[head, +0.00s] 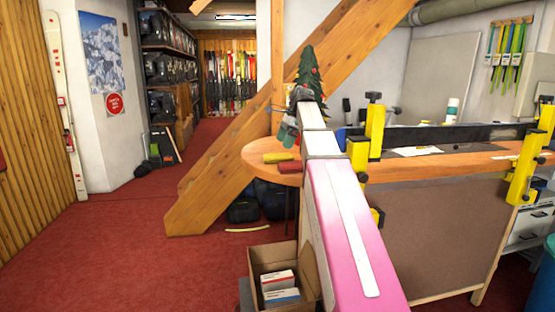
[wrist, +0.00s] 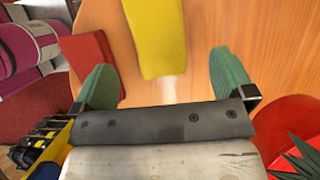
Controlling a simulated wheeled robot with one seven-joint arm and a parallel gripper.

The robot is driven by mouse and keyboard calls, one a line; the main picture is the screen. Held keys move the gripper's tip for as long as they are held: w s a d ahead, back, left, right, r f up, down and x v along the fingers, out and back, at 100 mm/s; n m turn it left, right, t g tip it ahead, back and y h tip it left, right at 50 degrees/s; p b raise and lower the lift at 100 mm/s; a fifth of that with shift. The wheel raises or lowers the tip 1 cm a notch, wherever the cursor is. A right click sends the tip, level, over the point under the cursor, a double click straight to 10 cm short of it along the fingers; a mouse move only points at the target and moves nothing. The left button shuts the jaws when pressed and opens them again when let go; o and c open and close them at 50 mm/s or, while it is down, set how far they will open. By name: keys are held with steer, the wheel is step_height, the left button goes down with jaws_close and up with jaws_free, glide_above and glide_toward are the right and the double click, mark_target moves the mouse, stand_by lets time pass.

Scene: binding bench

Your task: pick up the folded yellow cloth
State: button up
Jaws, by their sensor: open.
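The folded yellow cloth (head: 277,157) lies flat on the rounded left end of the wooden bench top (head: 255,166). In the wrist view the yellow cloth (wrist: 155,35) is at the top centre, ahead of and between my fingers; its far end is cut off by the frame. In the head view my gripper (head: 287,132) is above the bench, just behind and right of the cloth, partly hidden by my wrist.
A folded red cloth (head: 289,167) lies close beside the yellow one; it also shows left of it in the wrist view (wrist: 97,58). A small decorated tree (head: 309,72) stands behind my wrist. Yellow clamps (head: 375,130) stand to the right. A cardboard box (head: 310,270) is on the floor.

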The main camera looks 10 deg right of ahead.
mark_target(278, 155)
steer(key=shift+x, duration=3.1)
steer(key=shift+s+a, duration=0.1)
steer(key=c, duration=1)
steer(key=shift+c, duration=0.2)
steer(key=shift+r, duration=0.15)
steer(key=shift+r, duration=0.45)
steer(key=r, duration=0.2)
steer(key=a+r, duration=0.1)
steer(key=shift+s+a+r, duration=0.1)
steer(key=shift+s+r, duration=0.2)
steer(key=shift+r, duration=0.1)
steer(key=s+a+r, duration=0.4)
steer(key=a+r, duration=0.2)
steer(key=a, duration=0.3)
steer(key=shift+a, duration=0.25)
steer(key=shift+s, duration=0.1)
